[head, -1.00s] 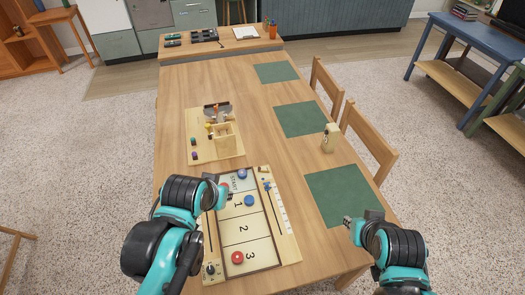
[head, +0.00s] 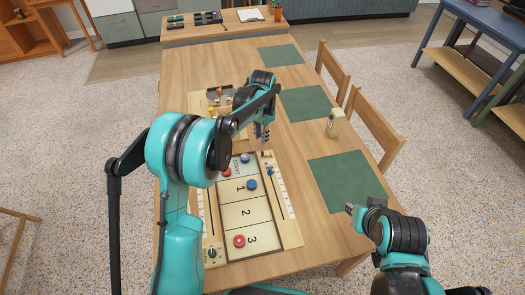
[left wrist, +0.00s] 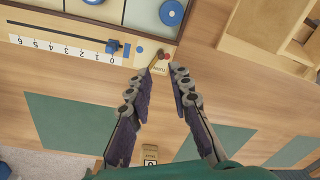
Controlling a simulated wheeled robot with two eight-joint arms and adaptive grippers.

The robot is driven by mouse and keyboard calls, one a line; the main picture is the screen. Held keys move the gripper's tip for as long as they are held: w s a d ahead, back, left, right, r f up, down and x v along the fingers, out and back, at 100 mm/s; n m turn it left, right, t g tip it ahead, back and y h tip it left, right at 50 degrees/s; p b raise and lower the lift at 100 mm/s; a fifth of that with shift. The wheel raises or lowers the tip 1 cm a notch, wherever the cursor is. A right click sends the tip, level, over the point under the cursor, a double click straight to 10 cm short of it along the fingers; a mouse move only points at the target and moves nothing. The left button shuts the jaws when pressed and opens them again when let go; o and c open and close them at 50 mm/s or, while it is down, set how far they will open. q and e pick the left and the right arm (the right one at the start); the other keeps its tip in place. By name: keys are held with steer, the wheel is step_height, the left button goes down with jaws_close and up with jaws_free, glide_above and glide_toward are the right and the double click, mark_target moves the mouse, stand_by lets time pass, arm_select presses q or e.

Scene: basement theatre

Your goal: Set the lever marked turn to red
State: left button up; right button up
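The small lever (left wrist: 154,61) marked TURN sits at the corner of the game board (left wrist: 188,20) in the left wrist view. It is a short brown bar standing beside a red spot (left wrist: 165,57); a blue spot (left wrist: 139,49) lies on its other side. My left gripper (left wrist: 160,72) is open, with its two fingers apart and the lever just beyond and between their tips. In the head view the left gripper (head: 262,134) hangs over the board's far right corner, and the lever is too small to read there. My right gripper (head: 353,210) is near the nearest green mat, its fingers unclear.
A blue slider (left wrist: 112,46) on a numbered scale lies close to the lever. Blue and red pucks (head: 239,241) lie on the board. A wooden box toy (head: 196,103) stands behind. A small block (head: 335,123) and green mats (head: 345,180) are to the right.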

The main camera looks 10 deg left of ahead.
mark_target(262, 152)
arm_select(q)
steer(key=shift+w+d+f+g, duration=0.15)
steer(key=shift+w+f, duration=0.15)
steer(key=shift+f, duration=0.3)
steer(key=shift+w+d+f+g, duration=0.15)
steer(key=shift+w+f, duration=0.1)
steer(key=shift+f, duration=0.3)
steer(key=shift+f+m, duration=0.3)
steer(key=shift+f, duration=0.1)
steer(key=f+b, duration=0.1)
steer(key=f, duration=0.2)
steer(key=f+b, duration=0.2)
steer(key=f, duration=0.2)
steer(key=shift+w+a+f, duration=0.1)
steer(key=shift+w+a, duration=0.05)
steer(key=shift+a, duration=0.05)
jaws_close()
